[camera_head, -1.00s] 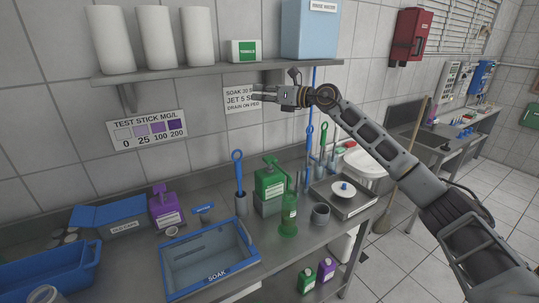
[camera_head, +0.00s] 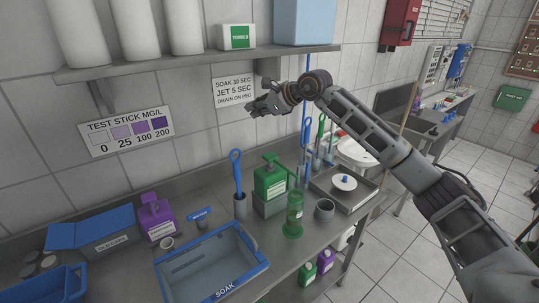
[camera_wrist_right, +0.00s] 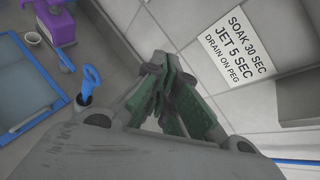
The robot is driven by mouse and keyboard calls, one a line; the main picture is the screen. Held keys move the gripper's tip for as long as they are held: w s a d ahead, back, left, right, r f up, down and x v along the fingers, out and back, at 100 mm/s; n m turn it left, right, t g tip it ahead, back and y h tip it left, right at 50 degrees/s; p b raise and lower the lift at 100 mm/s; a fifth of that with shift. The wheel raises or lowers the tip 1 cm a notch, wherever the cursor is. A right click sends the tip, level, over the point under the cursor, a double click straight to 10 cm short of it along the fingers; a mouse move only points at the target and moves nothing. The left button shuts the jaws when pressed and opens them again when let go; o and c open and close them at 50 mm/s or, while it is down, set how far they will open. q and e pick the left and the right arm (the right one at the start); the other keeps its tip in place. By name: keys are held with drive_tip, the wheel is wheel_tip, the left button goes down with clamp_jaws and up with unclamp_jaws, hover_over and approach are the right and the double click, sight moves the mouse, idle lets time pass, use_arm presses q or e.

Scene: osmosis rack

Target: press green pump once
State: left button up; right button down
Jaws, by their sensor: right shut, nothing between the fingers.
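The green pump bottle (camera_head: 270,181), with a green pump head on top, stands on a grey block on the steel counter (camera_head: 330,232). My right gripper (camera_head: 254,110) is in the air above and slightly left of the pump head, in front of the wall and clearly apart from the pump. Its fingers are shut with nothing between them. My left gripper is not in view.
A clear green cylinder (camera_head: 293,213) stands right in front of the pump. A blue-handled brush (camera_head: 238,178) in a holder, a purple pump bottle (camera_head: 156,216) and the blue soak basin (camera_head: 212,262) are to the left. The shelf (camera_head: 180,67) overhangs behind.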

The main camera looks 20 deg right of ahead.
drive_tip(key=s+d+f+n+g+h, duration=0.1)
drive_tip(key=d+f+n+h, duration=0.1)
drive_tip(key=d+f+h, duration=0.1)
drive_tip(key=shift+d+f+n+g, duration=0.3)
drive_tip(key=shift+d+f, duration=0.3)
drive_tip(key=shift+f, duration=0.3)
drive_tip(key=shift+s, duration=0.1)
drive_tip(key=b, duration=0.3)
hover_over(265, 155)
drive_tip(key=s+d, duration=0.1)
drive_tip(key=s, duration=0.1)
drive_tip(key=shift+w+f, duration=0.15)
drive_tip(key=shift+f, duration=1.5)
drive_tip(key=shift+w+f, duration=0.1)
drive_tip(key=shift+f, duration=1.5)
drive_tip(key=shift+f+b, duration=0.95)
drive_tip(key=shift+f, duration=0.15)
drive_tip(key=shift+f+b, duration=1.1)
drive_tip(key=shift+f, duration=0.4)
